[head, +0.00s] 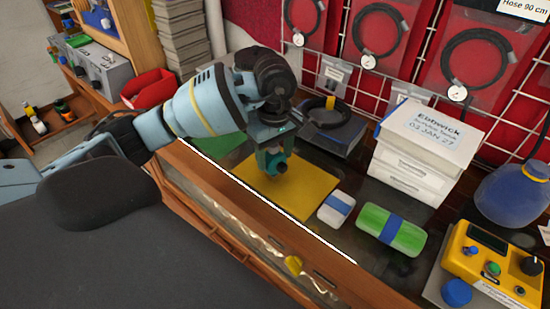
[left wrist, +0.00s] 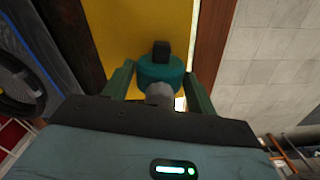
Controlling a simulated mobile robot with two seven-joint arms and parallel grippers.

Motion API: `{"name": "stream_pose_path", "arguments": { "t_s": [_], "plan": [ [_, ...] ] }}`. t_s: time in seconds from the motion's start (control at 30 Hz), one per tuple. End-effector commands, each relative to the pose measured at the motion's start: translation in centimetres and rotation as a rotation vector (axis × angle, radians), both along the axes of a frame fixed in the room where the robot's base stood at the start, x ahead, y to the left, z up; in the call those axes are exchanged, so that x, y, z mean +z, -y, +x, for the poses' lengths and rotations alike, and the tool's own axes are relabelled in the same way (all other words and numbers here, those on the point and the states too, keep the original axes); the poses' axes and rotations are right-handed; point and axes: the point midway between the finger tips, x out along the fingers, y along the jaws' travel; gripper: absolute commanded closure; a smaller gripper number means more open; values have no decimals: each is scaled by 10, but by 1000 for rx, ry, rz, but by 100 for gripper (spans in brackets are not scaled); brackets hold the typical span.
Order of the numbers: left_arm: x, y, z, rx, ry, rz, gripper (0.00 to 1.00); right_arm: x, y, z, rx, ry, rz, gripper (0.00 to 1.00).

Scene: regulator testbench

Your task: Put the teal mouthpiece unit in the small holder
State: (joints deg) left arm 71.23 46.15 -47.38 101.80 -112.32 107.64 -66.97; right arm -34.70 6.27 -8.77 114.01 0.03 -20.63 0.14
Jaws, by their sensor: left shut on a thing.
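The teal mouthpiece unit (left wrist: 160,70) is a round teal body with a black stub on the far side and a grey round part on the near side. My left gripper (left wrist: 158,84) is shut on it, one finger on each side. In the head view the left gripper (head: 272,158) points down with the unit over the yellow mat (head: 307,196). The gripper hides much of the unit there. I cannot tell from these views whether the unit touches the mat. I cannot make out the small holder for certain. My right gripper is not in view.
A white-and-blue pack (head: 336,208) and a green-and-blue case (head: 391,230) lie right of the mat. A grey box with a coiled black hose (head: 325,112) stands behind it. White drawers (head: 408,168) and a yellow tester (head: 492,262) stand further right. The bench's front edge is close.

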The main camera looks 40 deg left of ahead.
Motion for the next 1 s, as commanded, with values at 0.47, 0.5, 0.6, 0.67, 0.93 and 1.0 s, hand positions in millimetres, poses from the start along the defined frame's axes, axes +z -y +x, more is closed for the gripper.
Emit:
{"name": "stream_pose_path", "arguments": {
  "t_s": [0.47,0.5,0.6,0.67,0.93,1.0],
  "plan": [
    [27,22,-62,-4,0,1,82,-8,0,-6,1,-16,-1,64],
    [27,25,-71,-4,0,1,82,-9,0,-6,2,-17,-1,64],
    [30,33,-92,-5,0,1,82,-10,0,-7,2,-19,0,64],
    [31,37,-104,-3,1,2,82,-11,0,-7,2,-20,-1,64],
    [35,51,-140,-1,1,0,82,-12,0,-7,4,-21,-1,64],
    [36,53,-145,0,1,0,82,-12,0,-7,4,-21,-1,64]
  ]
}}
